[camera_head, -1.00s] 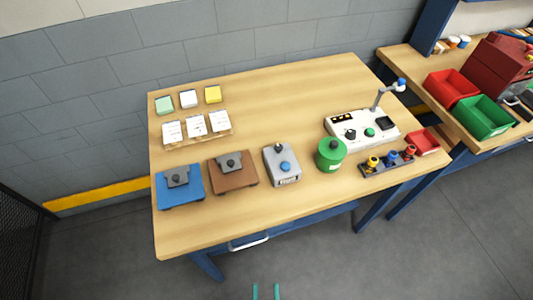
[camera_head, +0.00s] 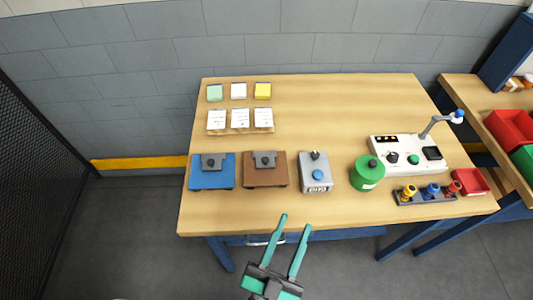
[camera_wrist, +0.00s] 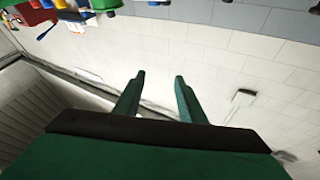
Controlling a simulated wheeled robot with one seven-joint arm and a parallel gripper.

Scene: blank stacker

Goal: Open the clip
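A blue board (camera_head: 212,179) and a brown board (camera_head: 265,178) lie side by side on the near left of the wooden table. Each carries a grey clip with a dark knob at its upper edge: one clip (camera_head: 214,164) on the blue board, another clip (camera_head: 265,161) on the brown board. Whether either clip is open or shut I cannot tell. My gripper (camera_head: 296,219) is in front of the table's near edge, apart from both boards. Its two green fingers are spread and empty; they also show in the wrist view (camera_wrist: 160,76).
Right of the boards stand a grey box with a blue button (camera_head: 316,174), a green canister (camera_head: 367,175) and a white control panel (camera_head: 409,155). Paper cards (camera_head: 240,119) and coloured pads (camera_head: 239,91) lie behind the boards. The table's middle back is clear.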

